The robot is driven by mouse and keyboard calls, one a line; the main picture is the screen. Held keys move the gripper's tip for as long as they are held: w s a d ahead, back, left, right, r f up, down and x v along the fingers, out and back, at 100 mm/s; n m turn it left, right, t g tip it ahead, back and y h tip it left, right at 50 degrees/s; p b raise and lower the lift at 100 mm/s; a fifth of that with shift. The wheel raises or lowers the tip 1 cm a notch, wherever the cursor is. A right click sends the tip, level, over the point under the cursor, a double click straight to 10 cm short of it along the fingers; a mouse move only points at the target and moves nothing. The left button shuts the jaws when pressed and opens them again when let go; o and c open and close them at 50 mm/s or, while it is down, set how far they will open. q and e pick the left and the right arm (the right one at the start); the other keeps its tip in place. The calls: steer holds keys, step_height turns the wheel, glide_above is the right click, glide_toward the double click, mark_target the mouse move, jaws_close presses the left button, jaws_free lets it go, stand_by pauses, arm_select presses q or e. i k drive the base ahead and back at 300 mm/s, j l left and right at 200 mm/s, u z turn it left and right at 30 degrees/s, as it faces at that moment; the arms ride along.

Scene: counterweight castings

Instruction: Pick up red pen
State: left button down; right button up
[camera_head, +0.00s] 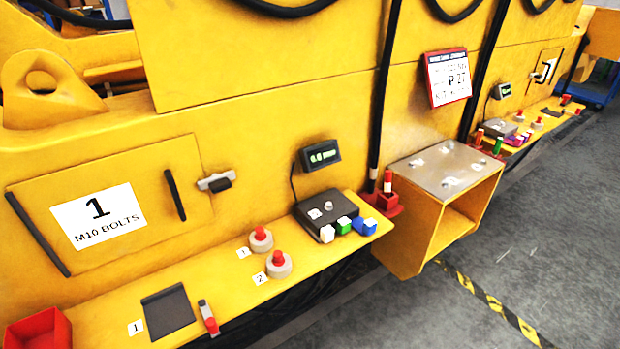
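A red pen-like stick with a pale band (388,181) stands upright in a small red holder (391,209) at the right end of the near yellow ledge. Another red upright stick (478,138) shows farther right, by the top of the yellow box; it is too small to tell whether it is a pen. A grey item with a red end (209,318) lies on the near ledge beside a dark pad; I cannot tell what it is. Neither of my grippers is in view.
The near yellow ledge (216,266) carries two red-topped knobs (262,240), a black scale (324,213), small coloured blocks (343,225), a dark pad (167,311) and a red bin (40,332). An open yellow box (411,238) juts out at right.

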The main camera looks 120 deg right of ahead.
mark_target(389, 173)
steer(key=z, duration=4.45)
